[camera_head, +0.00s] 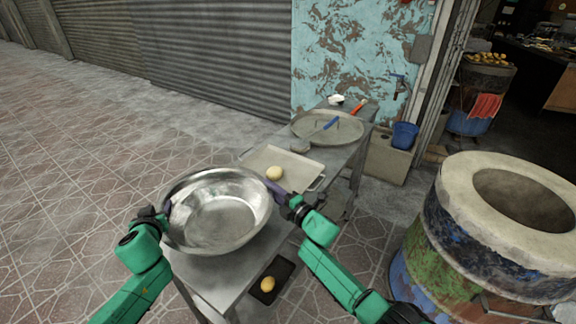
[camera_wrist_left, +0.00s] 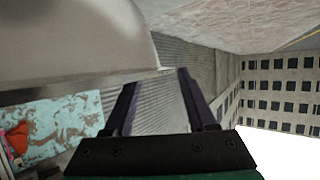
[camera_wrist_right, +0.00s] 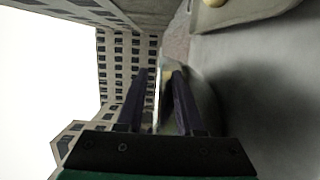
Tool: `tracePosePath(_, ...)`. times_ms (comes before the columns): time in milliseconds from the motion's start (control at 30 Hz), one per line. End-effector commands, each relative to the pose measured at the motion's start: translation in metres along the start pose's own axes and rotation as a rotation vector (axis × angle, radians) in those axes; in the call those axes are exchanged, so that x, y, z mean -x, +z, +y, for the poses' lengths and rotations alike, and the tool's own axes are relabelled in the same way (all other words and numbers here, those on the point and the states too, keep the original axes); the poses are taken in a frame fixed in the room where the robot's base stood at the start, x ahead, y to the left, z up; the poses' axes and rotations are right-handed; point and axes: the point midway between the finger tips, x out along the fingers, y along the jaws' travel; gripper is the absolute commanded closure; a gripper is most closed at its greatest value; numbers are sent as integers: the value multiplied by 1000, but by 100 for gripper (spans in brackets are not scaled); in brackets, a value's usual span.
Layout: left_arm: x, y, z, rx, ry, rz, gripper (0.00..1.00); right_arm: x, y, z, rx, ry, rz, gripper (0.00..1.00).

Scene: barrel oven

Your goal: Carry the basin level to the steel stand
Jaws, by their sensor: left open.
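The shiny steel basin (camera_head: 217,212) is empty and looks about level over the near end of a grey steel table (camera_head: 205,275), which may be the steel stand. I cannot tell whether it rests on the top. My left gripper (camera_head: 163,210) is open at the basin's left rim, and the rim shows by the fingertips in the left wrist view (camera_wrist_left: 155,72). My right gripper (camera_head: 279,192) is at the right rim. In the right wrist view its fingers (camera_wrist_right: 160,75) stand on both sides of the rim; whether they clamp it is unclear.
A pale tray (camera_head: 298,167) with a dough ball (camera_head: 274,173) lies just behind the basin. A round pan (camera_head: 345,130) sits farther back. A dark tray (camera_head: 271,281) with another ball is below. The barrel oven (camera_head: 490,240) stands right; tiled floor at left is clear.

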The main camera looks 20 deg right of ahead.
Motion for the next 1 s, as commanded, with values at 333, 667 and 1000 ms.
tracePosePath(333,83,1,0,-1,2,-1,43,0,0,0,0,0,-1,64)
tracePosePath(667,106,0,0,-3,0,1,43,14,1,-1,0,-1,-1,64)
tracePosePath(1000,106,0,0,-2,1,1,43,100,0,-1,2,-3,0,64)
